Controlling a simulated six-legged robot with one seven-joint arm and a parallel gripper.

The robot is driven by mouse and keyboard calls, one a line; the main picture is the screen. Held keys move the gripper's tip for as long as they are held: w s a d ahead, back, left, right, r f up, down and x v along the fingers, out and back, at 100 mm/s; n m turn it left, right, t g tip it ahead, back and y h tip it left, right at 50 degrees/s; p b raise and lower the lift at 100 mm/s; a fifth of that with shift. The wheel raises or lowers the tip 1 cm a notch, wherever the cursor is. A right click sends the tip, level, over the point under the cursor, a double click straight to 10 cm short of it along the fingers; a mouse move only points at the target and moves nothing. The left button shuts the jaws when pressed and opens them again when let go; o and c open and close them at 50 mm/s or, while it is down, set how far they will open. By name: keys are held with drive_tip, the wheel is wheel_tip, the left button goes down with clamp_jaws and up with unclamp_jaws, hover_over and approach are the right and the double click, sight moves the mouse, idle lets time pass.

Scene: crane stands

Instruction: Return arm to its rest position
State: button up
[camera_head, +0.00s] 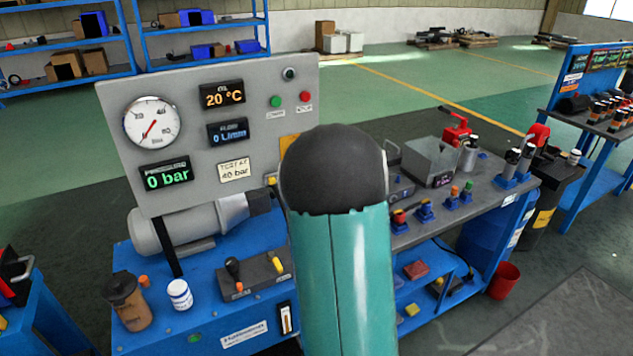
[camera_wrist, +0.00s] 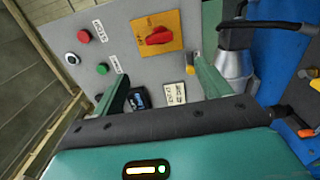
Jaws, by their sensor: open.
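My teal arm with a dark rounded joint rises through the middle of the head view and hides my gripper there. In the wrist view my gripper (camera_wrist: 158,72) is open, with two teal fingers spread apart and nothing between them. The fingers point at the grey control panel (camera_wrist: 110,20), which appears tilted. A red rotary switch (camera_wrist: 156,36) on an orange plate lies beyond the fingertips. In the head view the panel (camera_head: 240,130) stands behind and left of my arm, with a gauge and lit displays reading 0 bar and 20 °C.
The blue bench (camera_head: 215,315) below the panel holds a brown jar (camera_head: 128,302), a white bottle (camera_head: 179,294) and a lever box (camera_head: 252,276). Right of my arm, the worktop carries a grey box (camera_head: 430,160) and several fittings. A red bucket (camera_head: 503,281) stands on the floor.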

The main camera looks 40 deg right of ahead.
drive_tip(key=s+a+r+m+g, duration=0.1)
drive_tip(key=a+r+m+g, duration=0.3)
drive_tip(key=a, duration=0.6)
drive_tip(key=s+a+r+m+g, duration=0.1)
drive_tip(key=a+r+m+g, duration=0.15)
drive_tip(key=a+m, duration=0.55)
drive_tip(key=s+a+m+g+y, duration=0.2)
drive_tip(key=s+a+g+y, duration=0.3)
drive_tip(key=s+a, duration=1.3)
drive_tip(key=a, duration=0.2)
drive_tip(key=shift+a+f+m, duration=0.3)
drive_tip(key=shift+f+m, duration=0.1)
drive_tip(key=shift+s, duration=0.1)
